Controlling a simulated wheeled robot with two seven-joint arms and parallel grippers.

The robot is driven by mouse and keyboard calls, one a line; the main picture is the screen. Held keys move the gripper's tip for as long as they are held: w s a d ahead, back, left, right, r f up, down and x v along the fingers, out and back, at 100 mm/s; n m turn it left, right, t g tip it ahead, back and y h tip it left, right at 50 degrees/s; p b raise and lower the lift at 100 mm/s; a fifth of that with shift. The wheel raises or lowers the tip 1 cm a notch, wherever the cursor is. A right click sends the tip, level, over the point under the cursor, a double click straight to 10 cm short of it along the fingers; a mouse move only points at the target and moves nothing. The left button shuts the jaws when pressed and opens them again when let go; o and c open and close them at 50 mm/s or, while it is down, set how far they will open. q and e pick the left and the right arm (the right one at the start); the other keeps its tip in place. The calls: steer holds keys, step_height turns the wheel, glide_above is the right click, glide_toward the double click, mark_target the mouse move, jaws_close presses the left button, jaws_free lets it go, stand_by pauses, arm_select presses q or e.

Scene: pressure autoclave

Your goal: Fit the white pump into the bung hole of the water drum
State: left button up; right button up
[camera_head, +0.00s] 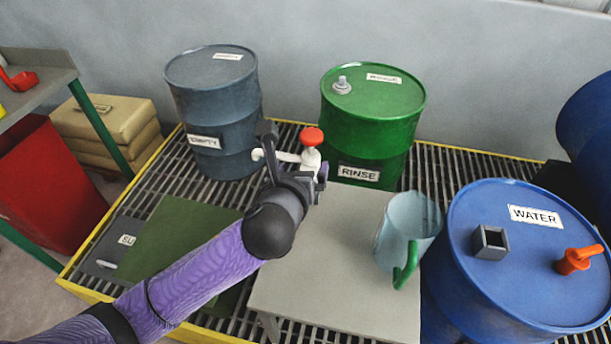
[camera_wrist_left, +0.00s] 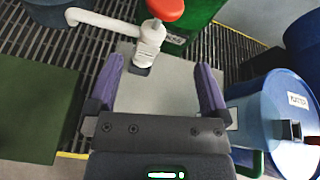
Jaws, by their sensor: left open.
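The white pump (camera_head: 310,158) has a red knob on top and a spout pointing left. It stands upright at the far edge of the grey table; its dark foot shows in the left wrist view (camera_wrist_left: 148,48). My left gripper (camera_head: 296,156) is open, its fingers (camera_wrist_left: 157,72) pointing towards the pump, which is ahead of and between them; I see no grip on it. The blue water drum (camera_head: 515,290) is at the right, labelled WATER. On its lid are a dark square collar (camera_head: 490,242), apparently the bung hole, and an orange fitting (camera_head: 578,260). My right gripper is out of view.
A clear jug with a green handle (camera_head: 407,235) stands on the grey table (camera_head: 340,300) beside the water drum. A green RINSE drum (camera_head: 372,120) and a grey-blue EMPTY drum (camera_head: 215,115) stand behind, on the grating (camera_head: 445,165). Another blue drum (camera_head: 590,120) is far right.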

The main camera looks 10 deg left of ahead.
mark_target(309, 142)
arm_select(q)
steer(key=w+m+b, duration=0.1)
steer(key=w+b, duration=0.1)
steer(key=w, duration=0.1)
steer(key=w+f+b, duration=0.1)
steer(key=w+b, duration=0.1)
steer(key=w, duration=0.1)
steer(key=w+m+b, duration=0.1)
steer(key=w+b, duration=0.1)
steer(key=w, duration=0.1)
steer(key=shift+w+a+f+m+t, duration=0.2)
steer(key=shift+w+f+m+t, duration=0.1)
steer(key=shift+w+f+t, duration=0.1)
steer(key=shift+w, duration=0.3)
steer(key=shift+r, duration=0.25)
steer(key=c, duration=1.3)
jaws_close()
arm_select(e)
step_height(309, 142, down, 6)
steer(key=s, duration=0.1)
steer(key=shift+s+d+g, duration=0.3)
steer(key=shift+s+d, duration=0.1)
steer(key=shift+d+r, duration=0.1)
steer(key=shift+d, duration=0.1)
